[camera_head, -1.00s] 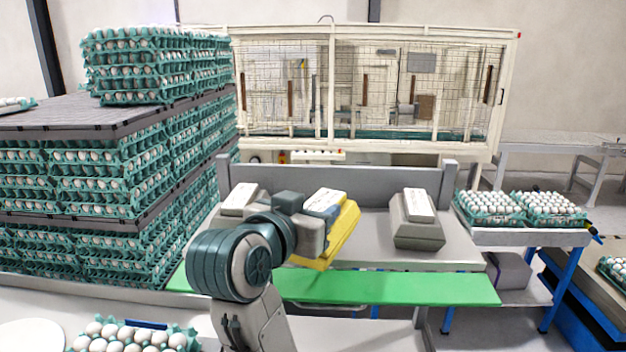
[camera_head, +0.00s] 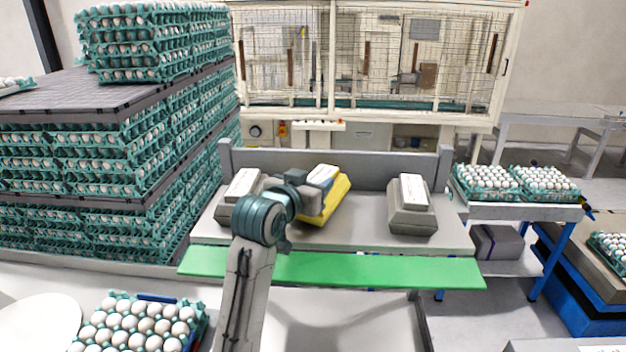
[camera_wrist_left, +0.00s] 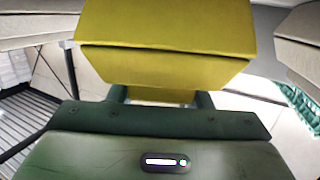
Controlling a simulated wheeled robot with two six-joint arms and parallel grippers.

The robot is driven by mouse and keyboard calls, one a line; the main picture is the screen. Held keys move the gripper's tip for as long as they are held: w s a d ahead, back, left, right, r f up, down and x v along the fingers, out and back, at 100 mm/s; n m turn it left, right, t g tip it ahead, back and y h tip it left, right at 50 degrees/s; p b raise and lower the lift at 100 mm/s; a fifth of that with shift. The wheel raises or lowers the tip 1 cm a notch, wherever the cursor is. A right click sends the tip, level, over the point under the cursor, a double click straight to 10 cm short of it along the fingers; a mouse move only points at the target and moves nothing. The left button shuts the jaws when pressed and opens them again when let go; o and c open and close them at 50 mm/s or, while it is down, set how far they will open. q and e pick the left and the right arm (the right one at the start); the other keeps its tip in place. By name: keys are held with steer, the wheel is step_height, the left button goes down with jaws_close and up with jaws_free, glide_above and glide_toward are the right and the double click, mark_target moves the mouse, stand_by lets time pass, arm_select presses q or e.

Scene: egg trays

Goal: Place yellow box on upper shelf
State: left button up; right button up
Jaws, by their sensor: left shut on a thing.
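The yellow box (camera_head: 337,200) has a white label on top and sits over the upper grey shelf (camera_head: 365,232), between two grey boxes. I cannot tell whether its underside touches the shelf. My left gripper (camera_head: 309,203) is shut on the near left side of the yellow box; the fingers are mostly hidden. In the left wrist view the yellow box (camera_wrist_left: 165,55) fills the top middle, right in front of the gripper (camera_wrist_left: 160,96). My right gripper is not in view.
One grey box (camera_head: 413,222) stands right of the yellow box. Another grey box (camera_head: 228,212) stands left, partly behind my arm. A green strip (camera_head: 380,270) runs along the shelf's front. Tall egg tray stacks (camera_head: 80,160) stand left. Shelf room is clear between the yellow and right boxes.

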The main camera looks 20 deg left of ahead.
arm_select(q)
steer(key=shift+s+f, duration=0.1)
steer(key=shift+f, duration=0.3)
steer(key=shift+f, duration=0.2)
steer(key=o, duration=1.3)
steer(key=shift+r, duration=0.1)
steer(key=shift+s, duration=0.15)
steer(key=s+a+r+b, duration=0.1)
steer(key=s+b, duration=0.3)
steer(key=s, duration=0.7)
steer(key=shift+s+a+r+b, duration=0.2)
steer(key=shift+s+r+b, duration=0.05)
steer(key=shift+r+b, duration=0.2)
